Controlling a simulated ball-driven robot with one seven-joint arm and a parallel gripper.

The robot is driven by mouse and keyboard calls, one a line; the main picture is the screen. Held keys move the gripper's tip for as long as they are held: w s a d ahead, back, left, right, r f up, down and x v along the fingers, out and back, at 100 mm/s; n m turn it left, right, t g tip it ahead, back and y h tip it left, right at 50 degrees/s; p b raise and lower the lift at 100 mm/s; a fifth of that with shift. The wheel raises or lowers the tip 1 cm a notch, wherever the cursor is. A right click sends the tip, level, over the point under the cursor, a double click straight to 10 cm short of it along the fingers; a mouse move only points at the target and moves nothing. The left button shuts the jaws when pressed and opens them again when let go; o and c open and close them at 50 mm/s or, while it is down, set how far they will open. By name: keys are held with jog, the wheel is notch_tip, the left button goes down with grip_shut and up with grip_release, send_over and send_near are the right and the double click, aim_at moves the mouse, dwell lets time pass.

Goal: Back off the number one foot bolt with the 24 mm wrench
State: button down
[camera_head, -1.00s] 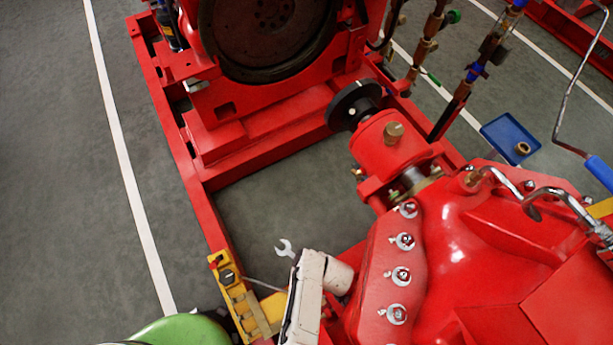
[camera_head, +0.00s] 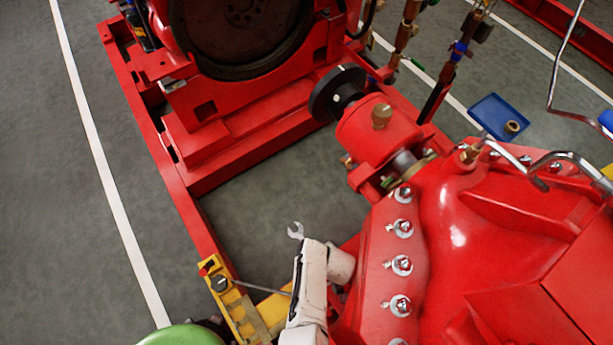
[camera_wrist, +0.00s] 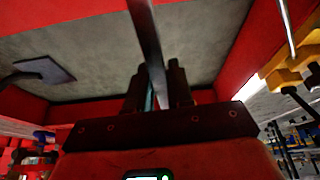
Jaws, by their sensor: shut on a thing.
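In the head view the open-ended wrench (camera_head: 296,230) shows only its pale jaw, above the grey floor gap inside the red base frame, beyond the end of my white arm. My arm hides the rest of the wrench and my gripper there. In the wrist view my gripper (camera_wrist: 160,84) has its dark fingers closed around the wrench's shank (camera_wrist: 147,35), which runs up out of the picture. I cannot pick out the number one foot bolt in either view. The red pump casing (camera_head: 470,230) stands just right of my arm, with several washered nuts along its flange.
A yellow holder (camera_head: 238,305) sits on the base frame's left rail, with a thin rod sticking out toward my arm. A blue tray (camera_head: 484,108) with a brass ring (camera_head: 512,127) lies at upper right. The coupling shaft and brass-capped housing (camera_head: 372,130) stand beyond the wrench.

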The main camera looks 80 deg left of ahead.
jog(key=w+a+m+t+b, duration=0.2)
jog(key=w+m, duration=0.3)
jog(key=w, duration=0.2)
jog(key=shift+f+y+b, duration=0.2)
jog(key=shift+y+b, duration=0.1)
jog(key=shift+a+f+b, duration=0.1)
jog(key=shift+f+b, duration=0.55)
jog(key=shift+b, duration=0.25)
dwell(1.0)
jog(key=shift+s, duration=0.1)
dwell(0.4)
jog(key=shift+s+d+f+n+g, duration=0.1)
jog(key=shift+s+d+n+g, duration=0.1)
jog(key=shift+s+n, duration=0.3)
jog(key=shift+s+d+n+g, duration=0.1)
jog(key=shift+s+n+g, duration=0.15)
jog(key=shift+s, duration=0.5)
jog(key=shift+s+d+f+n+g, duration=0.1)
jog(key=shift+s+d+n+g, duration=0.05)
jog(key=shift+s+n, duration=0.4)
jog(key=shift+s, duration=0.1)
